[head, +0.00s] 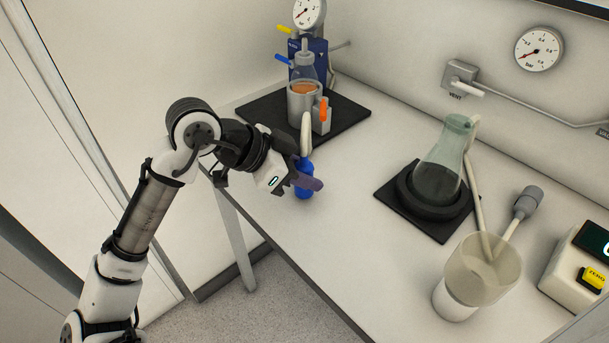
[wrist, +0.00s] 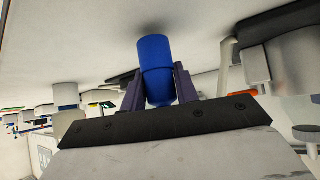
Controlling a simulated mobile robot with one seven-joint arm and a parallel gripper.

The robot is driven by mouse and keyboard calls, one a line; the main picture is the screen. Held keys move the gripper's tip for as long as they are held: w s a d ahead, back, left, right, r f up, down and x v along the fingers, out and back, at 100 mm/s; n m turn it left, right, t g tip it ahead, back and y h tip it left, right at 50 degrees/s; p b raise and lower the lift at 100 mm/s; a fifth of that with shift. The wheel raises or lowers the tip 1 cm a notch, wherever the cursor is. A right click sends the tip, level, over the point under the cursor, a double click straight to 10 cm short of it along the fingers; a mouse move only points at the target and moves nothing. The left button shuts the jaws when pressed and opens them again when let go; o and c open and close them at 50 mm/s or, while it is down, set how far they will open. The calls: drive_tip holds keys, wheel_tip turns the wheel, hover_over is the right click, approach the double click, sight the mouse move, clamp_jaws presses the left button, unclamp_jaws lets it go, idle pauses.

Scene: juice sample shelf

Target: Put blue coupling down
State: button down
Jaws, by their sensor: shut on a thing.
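The blue coupling (head: 304,192) is a small blue cylinder at the left part of the bench, near its front edge. In the wrist view the coupling (wrist: 156,70) stands between the two purple fingers. My gripper (head: 306,181) is shut on it, with a finger on each side (wrist: 160,87). The coupling's far end is close to the bench surface, with a dark shadow at it; I cannot tell whether it touches. In the head view the fingers hide part of the coupling. A pale hose end shows just above it.
Behind the coupling, a black mat (head: 350,120) bears a metal cup (head: 303,107) with an orange-handled valve (head: 323,109) and a gauge stand. Bench between the mats is clear.

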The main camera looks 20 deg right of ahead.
drive_tip(key=shift+f, duration=0.45)
drive_tip(key=shift+f, duration=0.15)
drive_tip(key=c, duration=1.1)
unclamp_jaws()
drive_tip(key=shift+o, duration=0.2)
drive_tip(key=shift+r, duration=0.2)
drive_tip(key=v, duration=1.2)
